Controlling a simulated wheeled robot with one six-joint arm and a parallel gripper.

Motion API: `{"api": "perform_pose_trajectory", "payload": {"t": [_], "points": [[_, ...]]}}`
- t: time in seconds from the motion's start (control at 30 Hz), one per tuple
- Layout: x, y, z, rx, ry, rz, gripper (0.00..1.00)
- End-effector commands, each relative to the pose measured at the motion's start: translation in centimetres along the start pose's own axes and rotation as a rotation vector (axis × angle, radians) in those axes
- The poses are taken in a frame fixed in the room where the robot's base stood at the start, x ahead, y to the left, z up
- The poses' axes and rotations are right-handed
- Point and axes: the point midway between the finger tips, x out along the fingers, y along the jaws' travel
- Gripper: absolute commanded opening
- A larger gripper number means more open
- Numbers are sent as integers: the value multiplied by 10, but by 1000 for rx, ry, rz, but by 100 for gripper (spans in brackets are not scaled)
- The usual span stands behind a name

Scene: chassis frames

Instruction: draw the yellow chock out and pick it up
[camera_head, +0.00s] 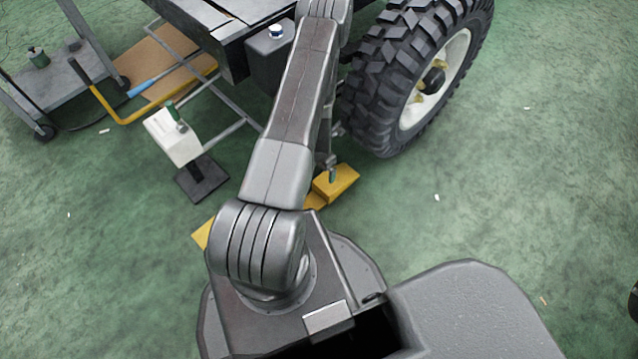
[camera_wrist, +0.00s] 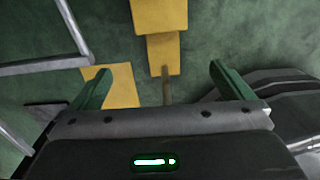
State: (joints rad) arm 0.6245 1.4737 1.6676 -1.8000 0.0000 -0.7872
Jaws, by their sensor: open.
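A yellow chock (camera_head: 337,182) lies on the green floor just below the big black tyre (camera_head: 375,100) in the head view. A lower yellow part (camera_head: 315,201) sits against it, partly hidden by my arm. In the wrist view the stepped yellow block (camera_wrist: 163,54) lies ahead of my gripper (camera_wrist: 160,69). A thin brownish bar (camera_wrist: 167,88) runs from it between my green fingers. My fingers are spread wide with nothing held.
Another yellow piece (camera_head: 202,233) lies on the floor left of my arm; a yellow piece also shows by the left finger (camera_wrist: 122,86). A white box (camera_head: 173,137) on a dark foot stands left. A metal frame and trolley (camera_head: 58,88) are farther left.

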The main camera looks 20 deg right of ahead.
Motion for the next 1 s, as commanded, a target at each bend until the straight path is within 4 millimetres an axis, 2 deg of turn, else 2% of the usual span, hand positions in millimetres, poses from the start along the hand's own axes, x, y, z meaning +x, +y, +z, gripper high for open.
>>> {"api": "perform_pose_trajectory", "payload": {"t": [0.03,0.1,0.4,1.0], "points": [[-14,0,0,-1,0,0,100],[-22,0,0,-1,0,0,100],[-49,0,0,0,0,0,100],[-52,0,0,-1,0,0,100]]}}
